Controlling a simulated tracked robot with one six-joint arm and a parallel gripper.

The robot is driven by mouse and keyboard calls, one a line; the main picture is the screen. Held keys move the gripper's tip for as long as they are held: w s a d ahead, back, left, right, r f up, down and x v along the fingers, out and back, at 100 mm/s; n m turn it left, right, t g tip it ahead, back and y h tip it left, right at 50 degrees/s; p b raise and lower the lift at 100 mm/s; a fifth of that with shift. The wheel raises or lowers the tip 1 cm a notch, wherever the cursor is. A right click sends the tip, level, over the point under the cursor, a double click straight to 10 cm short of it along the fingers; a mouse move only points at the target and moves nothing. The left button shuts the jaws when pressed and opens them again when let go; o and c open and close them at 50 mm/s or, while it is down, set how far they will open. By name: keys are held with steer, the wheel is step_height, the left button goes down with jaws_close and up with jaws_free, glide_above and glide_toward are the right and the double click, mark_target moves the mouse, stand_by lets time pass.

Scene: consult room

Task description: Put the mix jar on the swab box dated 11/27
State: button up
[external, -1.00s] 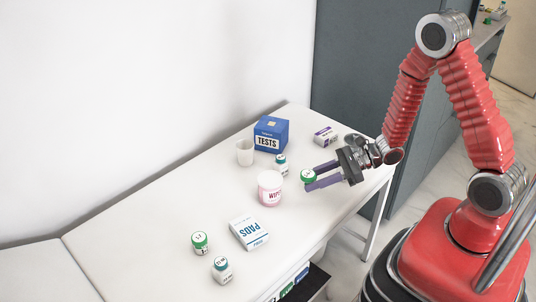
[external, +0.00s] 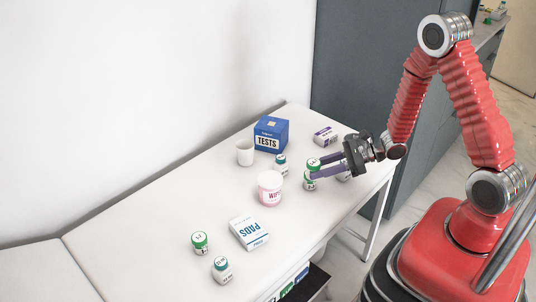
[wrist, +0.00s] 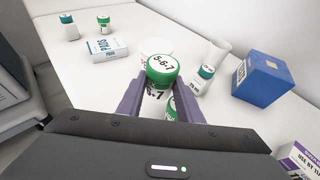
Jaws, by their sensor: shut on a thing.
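The jar is upright between the two purple fingers, above the near part of the table. I cannot read the word mix on it. A small white and purple box (external: 325,136) lies at the table's far right; a similar box (wrist: 300,160) is cut off at the wrist view's lower right corner. A pale object (external: 343,177) is partly hidden beneath my gripper.
A pink-white wipes tub (external: 270,188) and a teal-lidded bottle (external: 281,165) stand close to the held jar. Behind are a white cup (external: 245,152) and a blue TESTS box (external: 271,134). A PADS box (external: 249,232), another green-lidded jar (external: 200,243) and teal-lidded bottle (external: 222,270) stand left.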

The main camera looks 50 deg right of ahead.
steer(key=w+d, duration=0.8)
steer(key=d, duration=0.5)
step_height(320, 180, up, 5)
glide_above(331, 133)
steer(key=shift+d+r, duration=0.15)
steer(key=shift+r, duration=0.05)
steer(key=shift+f, duration=0.1)
steer(key=shift+f, duration=3)
steer(key=shift+f, duration=0.1)
steer(key=shift+f, duration=1.8)
steer(key=shift+f, duration=0.1)
